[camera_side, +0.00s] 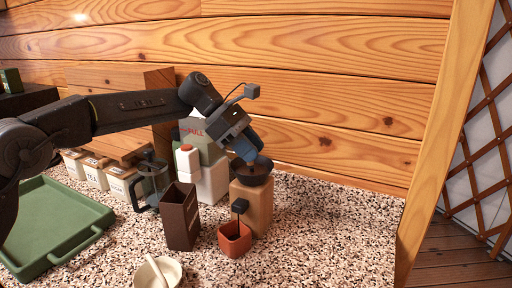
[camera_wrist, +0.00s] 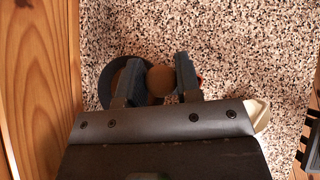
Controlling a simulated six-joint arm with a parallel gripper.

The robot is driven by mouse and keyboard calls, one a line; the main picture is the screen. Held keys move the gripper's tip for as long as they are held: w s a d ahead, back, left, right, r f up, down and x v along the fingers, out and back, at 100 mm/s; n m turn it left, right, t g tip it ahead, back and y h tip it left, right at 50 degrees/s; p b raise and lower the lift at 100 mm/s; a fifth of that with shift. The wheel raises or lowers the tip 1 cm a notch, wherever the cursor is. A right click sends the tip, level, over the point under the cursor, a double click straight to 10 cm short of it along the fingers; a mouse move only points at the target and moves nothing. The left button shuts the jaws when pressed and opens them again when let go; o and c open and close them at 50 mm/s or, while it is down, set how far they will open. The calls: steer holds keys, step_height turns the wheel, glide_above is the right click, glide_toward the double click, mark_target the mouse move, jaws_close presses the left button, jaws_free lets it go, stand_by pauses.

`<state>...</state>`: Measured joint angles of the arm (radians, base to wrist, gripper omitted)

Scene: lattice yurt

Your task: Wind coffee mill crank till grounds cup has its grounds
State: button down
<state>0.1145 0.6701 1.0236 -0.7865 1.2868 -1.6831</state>
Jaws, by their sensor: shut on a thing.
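The coffee mill (camera_side: 256,206) is a tan block with a dark round bowl on top, standing near the wooden wall. My gripper (camera_side: 250,160) is over the mill's top, pointing down. In the wrist view its two fingers (camera_wrist: 160,76) are shut on the brown round knob of the crank (camera_wrist: 162,82). The dark rim of the mill bowl (camera_wrist: 108,84) shows around the left finger; the crank's arm is hidden. The orange-red grounds cup (camera_side: 234,241) stands at the mill's front, below a small black part (camera_side: 240,205). I cannot make out the cup's contents.
A dark brown open box (camera_side: 180,217) stands left of the cup. A cream bowl (camera_side: 158,272) and green tray (camera_side: 60,222) are nearer. The speckled counter is clear at right.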

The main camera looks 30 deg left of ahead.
steer(key=shift+s+a+m+g, duration=0.15)
steer(key=shift+a+m+g, duration=0.4)
steer(key=shift+m+g, duration=0.4)
steer(key=shift+s+a+m+g, duration=0.15)
steer(key=shift+a+m+g, duration=0.45)
steer(key=shift+m, duration=0.65)
steer(key=shift+g, duration=0.25)
steer(key=c, duration=0.8)
jaws_free()
steer(key=d+n+t, duration=0.2)
steer(key=n+t, duration=0.1)
steer(key=shift+w, duration=0.1)
steer(key=s+a+r+n+t, duration=0.3)
steer(key=a+r+n, duration=0.1)
steer(key=a+r, duration=0.3)
step_height(320, 180, up, 3)
steer(key=shift+f+n+y, duration=0.1)
steer(key=shift+n+y, duration=0.2)
steer(key=shift+y, duration=0.1)
